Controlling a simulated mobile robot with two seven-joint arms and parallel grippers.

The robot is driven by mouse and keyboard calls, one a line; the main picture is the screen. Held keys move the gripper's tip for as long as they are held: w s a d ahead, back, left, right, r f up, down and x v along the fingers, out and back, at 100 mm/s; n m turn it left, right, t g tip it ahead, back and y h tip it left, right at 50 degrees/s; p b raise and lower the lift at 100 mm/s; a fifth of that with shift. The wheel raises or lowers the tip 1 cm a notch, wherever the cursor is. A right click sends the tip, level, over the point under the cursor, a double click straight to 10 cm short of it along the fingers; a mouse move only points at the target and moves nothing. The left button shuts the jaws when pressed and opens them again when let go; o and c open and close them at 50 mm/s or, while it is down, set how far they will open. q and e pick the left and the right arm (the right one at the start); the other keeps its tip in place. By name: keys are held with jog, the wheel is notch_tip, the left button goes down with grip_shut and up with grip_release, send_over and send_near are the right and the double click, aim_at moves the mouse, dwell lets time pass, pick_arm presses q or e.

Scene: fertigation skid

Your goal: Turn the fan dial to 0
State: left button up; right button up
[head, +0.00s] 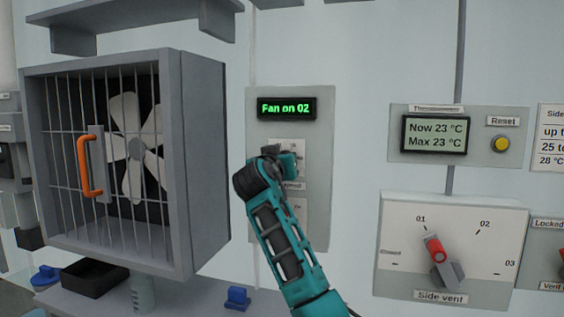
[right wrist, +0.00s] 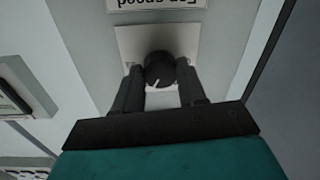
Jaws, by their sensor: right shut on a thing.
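The fan dial (right wrist: 158,68) is a black round knob with a white pointer mark, on a pale plate (right wrist: 186,36). In the right wrist view, my right gripper (right wrist: 161,80) has one finger on each side of the knob and is shut on it. In the head view, my right gripper (head: 288,160) is in front of the fan panel (head: 322,125) and hides the dial. The green display (head: 286,108) above it reads "Fan on 02". A "Fan speed" label (right wrist: 158,4) appears upside down in the wrist view. My left gripper is not in view.
Left of the panel is a caged fan (head: 135,150) with an orange handle (head: 85,165). To the right are a thermometer panel (head: 434,134), a yellow reset button (head: 502,144) and a side vent dial (head: 436,255) with a red-marked pointer. A black tray (head: 92,278) stands below the fan.

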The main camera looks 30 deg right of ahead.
jog(key=c, duration=0.3)
jog(key=shift+n+g+p, duration=0.6)
jog(key=shift+n+p, duration=2.4)
jog(key=shift+n, duration=8.5)
